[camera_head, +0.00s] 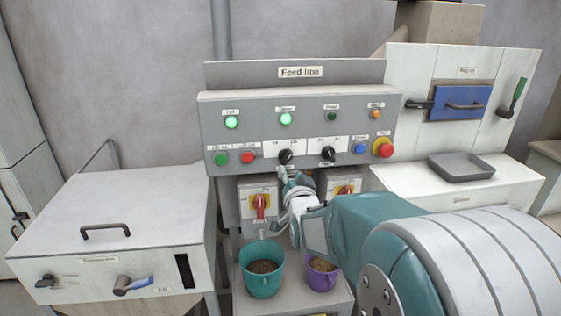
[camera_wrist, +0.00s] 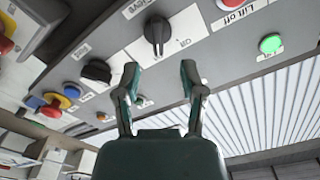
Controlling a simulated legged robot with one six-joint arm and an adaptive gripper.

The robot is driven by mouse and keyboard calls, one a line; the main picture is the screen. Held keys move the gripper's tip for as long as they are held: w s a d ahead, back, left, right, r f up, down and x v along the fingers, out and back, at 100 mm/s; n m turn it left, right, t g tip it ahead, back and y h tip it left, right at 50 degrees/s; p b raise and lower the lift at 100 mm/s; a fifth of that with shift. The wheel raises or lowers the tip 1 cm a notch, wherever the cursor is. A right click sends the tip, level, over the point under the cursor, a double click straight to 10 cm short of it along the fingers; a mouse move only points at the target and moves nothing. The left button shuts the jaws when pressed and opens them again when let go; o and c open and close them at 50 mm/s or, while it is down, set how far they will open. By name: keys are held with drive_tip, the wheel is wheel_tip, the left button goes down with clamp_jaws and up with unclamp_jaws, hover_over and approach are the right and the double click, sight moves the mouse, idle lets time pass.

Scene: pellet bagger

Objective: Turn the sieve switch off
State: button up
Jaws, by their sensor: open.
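The sieve switch (camera_head: 286,156) is a black rotary knob on a white plate, low on the grey feed line panel (camera_head: 345,103). In the wrist view the knob (camera_wrist: 157,35) appears just beyond my fingertips, between them and not touched. I cannot tell which marking it points to. The green lamp (camera_head: 286,118) above it is lit. My gripper (camera_head: 286,174) is open and empty, just below the knob in the head view. Its two fingers show spread apart in the wrist view (camera_wrist: 157,75).
A second black knob (camera_head: 328,154) sits to the right. The red lift-off button (camera_head: 248,157) is to the left. A red emergency button (camera_head: 383,148) is farther right. Red-handled switches (camera_head: 260,205) and a teal bucket (camera_head: 262,279) are below the panel.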

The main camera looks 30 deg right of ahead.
sight(287, 160)
drive_tip(key=x, duration=0.7)
drive_tip(key=shift+d, duration=0.25)
drive_tip(key=shift+a, duration=0.1)
clamp_jaws()
